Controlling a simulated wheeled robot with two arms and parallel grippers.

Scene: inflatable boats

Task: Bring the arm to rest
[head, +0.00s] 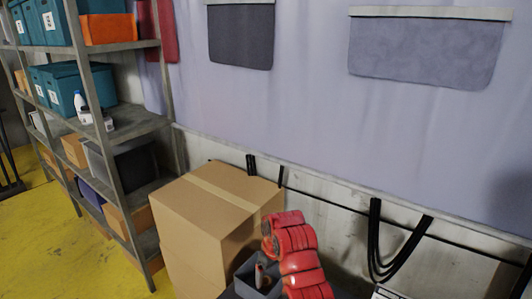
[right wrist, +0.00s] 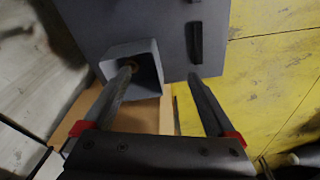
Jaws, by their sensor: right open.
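My right arm (head: 296,262) shows as red rounded links at the bottom centre of the head view; its fingertips cannot be made out there. In the right wrist view my right gripper (right wrist: 161,73) is open, its two dark fingers spread wide with nothing held between them. The left finger's tip overlaps the opening of a small grey square bin (right wrist: 152,50); whether it is inside or only above cannot be told. Something small and brownish shows in the bin. The bin also appears beside my arm in the head view (head: 243,274). My left gripper is not in view.
Stacked cardboard boxes (head: 205,215) stand just left of my arm. A metal shelf (head: 140,125) with teal and orange boxes is at the left. A curtained wall (head: 300,110) with hanging black cables is behind. Yellow floor (head: 40,225) is open at the left.

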